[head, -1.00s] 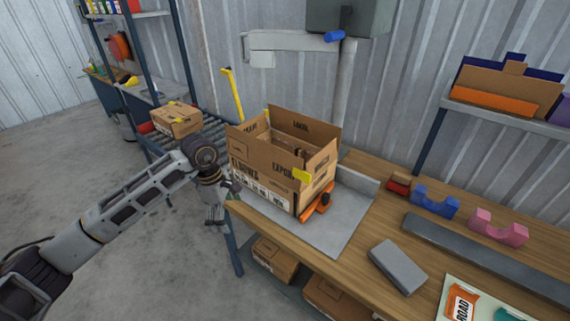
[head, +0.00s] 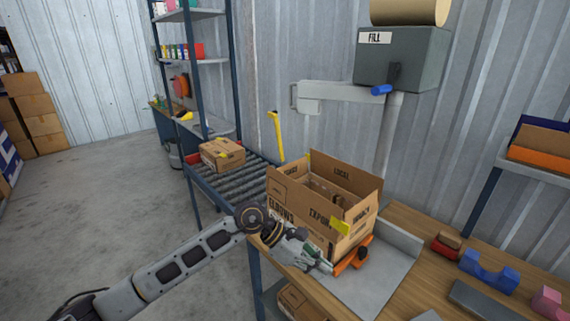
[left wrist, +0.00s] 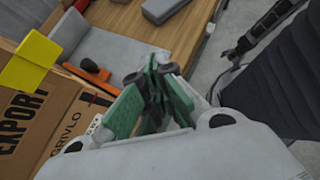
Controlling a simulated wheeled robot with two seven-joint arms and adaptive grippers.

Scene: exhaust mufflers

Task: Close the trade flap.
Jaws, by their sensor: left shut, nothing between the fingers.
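An open cardboard carton (head: 298,226) stands upright on the bench, its upper flaps standing up. The far flap (head: 343,172) reads "LOCAL". The left flap (head: 289,170) has lettering too small to read surely, so I cannot confirm which flap is the trade one. A yellow tab (head: 340,226) sits on the near right side, beside "EXPORT"; it also shows in the left wrist view (left wrist: 33,60). My left gripper (head: 328,267) is shut and empty, low in front of the carton; its green-padded fingers meet in the wrist view (left wrist: 150,85).
An orange and black tool (head: 353,256) lies by the carton's near right corner, close to my left gripper. A grey plate (head: 385,280) lies under it. A roller conveyor (head: 228,187) holds a smaller box (head: 222,154) at left. A fill machine (head: 402,58) stands behind.

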